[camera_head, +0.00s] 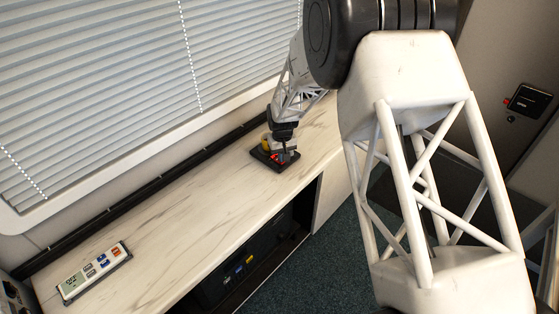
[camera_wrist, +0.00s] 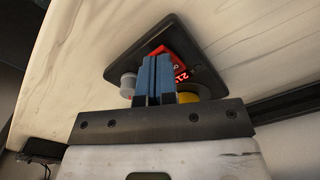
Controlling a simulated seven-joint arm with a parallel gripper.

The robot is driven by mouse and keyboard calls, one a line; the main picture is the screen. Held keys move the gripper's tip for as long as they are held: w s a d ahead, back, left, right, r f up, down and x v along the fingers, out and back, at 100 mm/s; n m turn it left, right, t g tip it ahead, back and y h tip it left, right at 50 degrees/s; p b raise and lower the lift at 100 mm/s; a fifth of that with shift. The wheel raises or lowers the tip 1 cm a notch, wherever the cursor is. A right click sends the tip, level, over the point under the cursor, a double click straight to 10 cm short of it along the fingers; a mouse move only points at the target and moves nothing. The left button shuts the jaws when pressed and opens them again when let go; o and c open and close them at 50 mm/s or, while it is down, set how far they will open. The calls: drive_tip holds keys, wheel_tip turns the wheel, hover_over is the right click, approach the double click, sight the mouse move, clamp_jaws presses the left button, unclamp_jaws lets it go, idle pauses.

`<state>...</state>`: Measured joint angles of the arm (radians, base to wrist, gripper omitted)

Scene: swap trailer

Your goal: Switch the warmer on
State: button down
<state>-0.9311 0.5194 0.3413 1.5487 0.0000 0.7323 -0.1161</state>
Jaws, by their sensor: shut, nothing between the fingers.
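The warmer appears to be the small black panel (camera_head: 263,157) on the marble-look counter, below my gripper (camera_head: 284,150). In the wrist view its black plate (camera_wrist: 207,80) carries a red part with lit red digits (camera_wrist: 181,73), a yellow knob (camera_wrist: 188,97) and a grey knob (camera_wrist: 128,82). My gripper's blue fingers (camera_wrist: 155,76) are shut with nothing between them. They stand in front of the red part and the middle of the panel, hiding some of it. I cannot tell whether the fingertips touch it.
The counter (camera_head: 190,200) is clear between the warmer and a handheld device with a display and coloured buttons (camera_head: 94,272) at the lower left. A window with blinds (camera_head: 130,70) rises behind. Dark equipment (camera_head: 245,265) sits in the open space under the counter.

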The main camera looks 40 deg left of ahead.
drive_tip(key=shift+f, duration=0.45)
idle(0.4)
drive_tip(key=shift+r, duration=3.5)
